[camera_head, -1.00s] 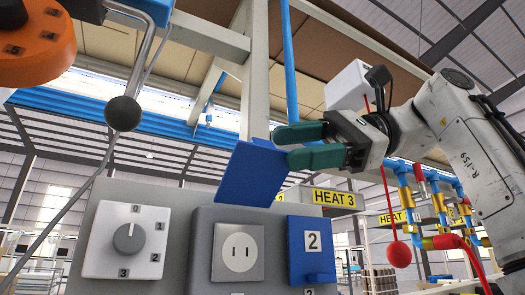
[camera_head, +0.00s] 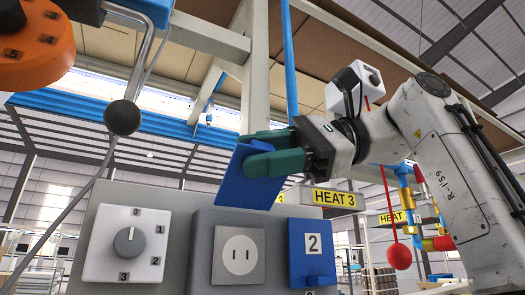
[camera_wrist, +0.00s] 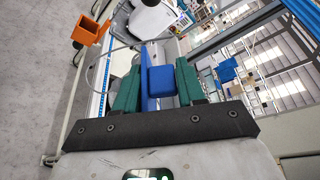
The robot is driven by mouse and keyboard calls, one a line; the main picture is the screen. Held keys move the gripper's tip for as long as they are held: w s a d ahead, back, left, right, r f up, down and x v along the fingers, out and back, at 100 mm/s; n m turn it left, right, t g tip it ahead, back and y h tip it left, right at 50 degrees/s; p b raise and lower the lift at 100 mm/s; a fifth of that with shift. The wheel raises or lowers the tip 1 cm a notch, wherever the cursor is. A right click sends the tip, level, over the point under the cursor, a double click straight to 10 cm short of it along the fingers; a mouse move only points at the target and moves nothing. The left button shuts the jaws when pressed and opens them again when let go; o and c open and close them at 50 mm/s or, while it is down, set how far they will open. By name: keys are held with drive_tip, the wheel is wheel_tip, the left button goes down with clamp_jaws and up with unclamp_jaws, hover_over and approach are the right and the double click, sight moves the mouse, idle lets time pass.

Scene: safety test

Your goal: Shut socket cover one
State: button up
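My gripper (camera_head: 258,151) has green fingers and reaches in from the right at the flap's upper part. One finger is in front of the flap and the other is behind its top edge. In the wrist view, the blue flap (camera_wrist: 151,95) with its tab lies between my fingers (camera_wrist: 158,85), with some gap showing on the right. The fingers are apart; firm contact cannot be told.
A blue cover marked 2 (camera_head: 311,250) is closed right of the socket. A rotary dial (camera_head: 130,241) is at left. A lever with a black knob (camera_head: 123,117) hangs at upper left. A red ball (camera_head: 399,256) hangs on a cord at right.

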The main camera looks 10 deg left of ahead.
drive_tip(key=shift+r, duration=0.1)
clamp_jaws()
drive_tip(key=shift+s+d+n+b, duration=0.15)
drive_tip(key=shift+n+b, duration=0.25)
drive_tip(key=shift+b, duration=0.25)
